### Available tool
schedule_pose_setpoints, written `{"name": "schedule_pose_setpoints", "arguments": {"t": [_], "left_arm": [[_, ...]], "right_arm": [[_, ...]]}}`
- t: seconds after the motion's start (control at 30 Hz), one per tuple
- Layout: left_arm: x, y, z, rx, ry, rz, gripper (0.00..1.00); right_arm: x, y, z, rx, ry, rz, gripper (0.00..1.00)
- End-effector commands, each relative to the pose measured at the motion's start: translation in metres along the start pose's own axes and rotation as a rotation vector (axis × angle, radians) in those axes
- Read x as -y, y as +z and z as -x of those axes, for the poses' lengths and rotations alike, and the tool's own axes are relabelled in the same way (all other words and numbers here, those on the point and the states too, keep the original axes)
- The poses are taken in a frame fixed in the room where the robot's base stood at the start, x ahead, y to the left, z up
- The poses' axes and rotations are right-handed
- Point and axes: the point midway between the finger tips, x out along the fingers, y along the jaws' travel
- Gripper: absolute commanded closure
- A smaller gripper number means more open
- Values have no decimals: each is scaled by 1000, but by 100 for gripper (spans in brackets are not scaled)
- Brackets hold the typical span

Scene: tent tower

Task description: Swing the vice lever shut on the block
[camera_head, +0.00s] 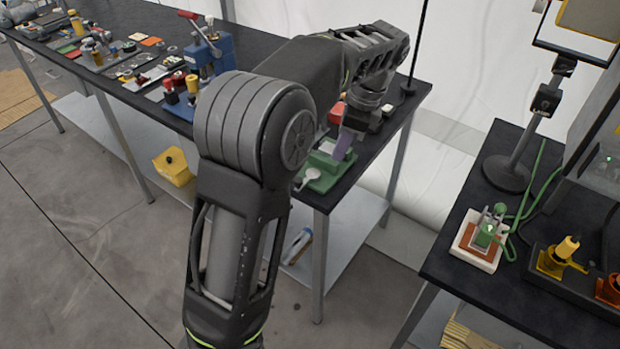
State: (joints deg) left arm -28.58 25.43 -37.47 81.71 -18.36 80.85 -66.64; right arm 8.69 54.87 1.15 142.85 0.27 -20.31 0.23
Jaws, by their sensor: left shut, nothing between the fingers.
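A green vice (322,172) sits near the front right corner of the long black bench. A pale lever with a round end (310,175) lies at its left front side. A pale piece (327,147) shows at the top of the vice; I cannot tell whether it is the block or a jaw. My left gripper (344,146) points down over the right side of the vice, with its fingers shut and empty. It is apart from the lever's round end. I cannot tell whether it touches the vice. My left arm covers the bench left of the vice. My right gripper is out of view.
A red item (336,112) stands behind the vice. A blue press (210,55) with a red-handled lever and several small parts stand farther left on the bench. A second black table (465,262) at the right holds a lamp stand (507,172) and a white tray (478,262).

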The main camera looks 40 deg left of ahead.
Motion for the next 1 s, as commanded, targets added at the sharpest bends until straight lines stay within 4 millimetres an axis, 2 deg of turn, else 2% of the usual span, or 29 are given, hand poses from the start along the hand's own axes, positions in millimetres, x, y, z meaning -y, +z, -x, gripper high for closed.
{"name": "schedule_pose_setpoints", "arguments": {"t": [0.2,0.37,0.57,0.7,0.83,0.93,1.0], "left_arm": [[0,0,-2,-1,0,-1,100],[0,-1,-11,-2,1,-1,100],[0,-2,-36,-2,0,-1,100],[0,-2,-62,-2,1,-1,100],[-1,-1,-85,0,3,-2,100],[-1,0,-100,1,4,-2,100],[0,12,-101,-2,0,2,100]], "right_arm": [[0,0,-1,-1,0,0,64],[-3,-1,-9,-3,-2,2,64],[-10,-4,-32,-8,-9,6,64],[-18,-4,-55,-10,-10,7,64],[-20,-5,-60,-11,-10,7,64],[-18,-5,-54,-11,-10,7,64],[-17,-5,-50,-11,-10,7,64]]}}
